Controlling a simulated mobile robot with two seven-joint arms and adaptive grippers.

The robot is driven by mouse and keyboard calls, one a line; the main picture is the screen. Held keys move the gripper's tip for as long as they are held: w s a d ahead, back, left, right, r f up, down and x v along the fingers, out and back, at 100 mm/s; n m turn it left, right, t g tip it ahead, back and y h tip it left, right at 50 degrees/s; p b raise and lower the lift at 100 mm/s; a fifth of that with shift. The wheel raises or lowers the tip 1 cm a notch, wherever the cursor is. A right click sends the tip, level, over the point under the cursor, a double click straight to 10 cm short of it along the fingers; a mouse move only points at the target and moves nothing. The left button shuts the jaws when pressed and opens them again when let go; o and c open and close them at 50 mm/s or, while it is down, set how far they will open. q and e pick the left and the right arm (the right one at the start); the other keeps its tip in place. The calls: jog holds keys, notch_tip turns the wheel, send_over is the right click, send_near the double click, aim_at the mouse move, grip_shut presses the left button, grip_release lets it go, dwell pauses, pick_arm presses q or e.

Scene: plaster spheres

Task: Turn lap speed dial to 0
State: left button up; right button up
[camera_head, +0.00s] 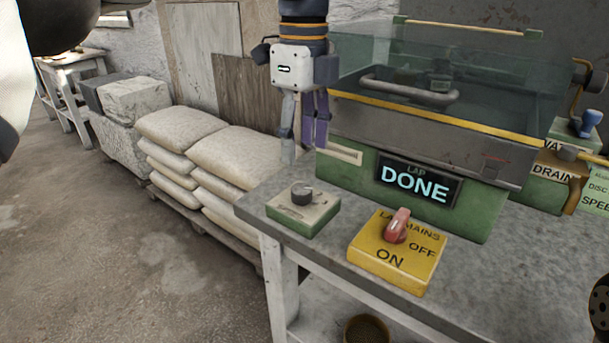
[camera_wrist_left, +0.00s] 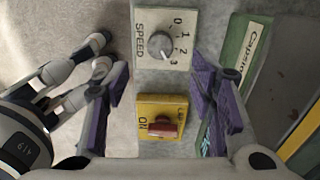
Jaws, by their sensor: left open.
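The lap speed dial is a round grey knob (camera_head: 302,193) on a small green box with a pale top, at the bench's left front corner. In the left wrist view the knob (camera_wrist_left: 162,46) sits on a cream plate marked SPEED with 0, 1, 2, 3. Its white pointer line aims at about 3. My left gripper (camera_head: 303,140) points down with its fingers apart and empty, above and behind the dial box in the head view. In the left wrist view the purple fingers (camera_wrist_left: 160,88) frame the space below the dial, not touching it.
A yellow LAP MAINS box (camera_head: 380,270) with a red handle (camera_head: 397,226) stands right of the dial. Behind it is the green lap machine with a clear cover; its display (camera_head: 416,183) reads LAP DONE. Sacks (camera_head: 235,150) are stacked left of the bench. Bare bench (camera_head: 475,275) lies right.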

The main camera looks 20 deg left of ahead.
aim_at(302, 188)
pick_arm(q)
notch_tip(302, 188, down, 8)
jog(key=shift+s+f, duration=0.1)
jog(key=c, duration=1.2)
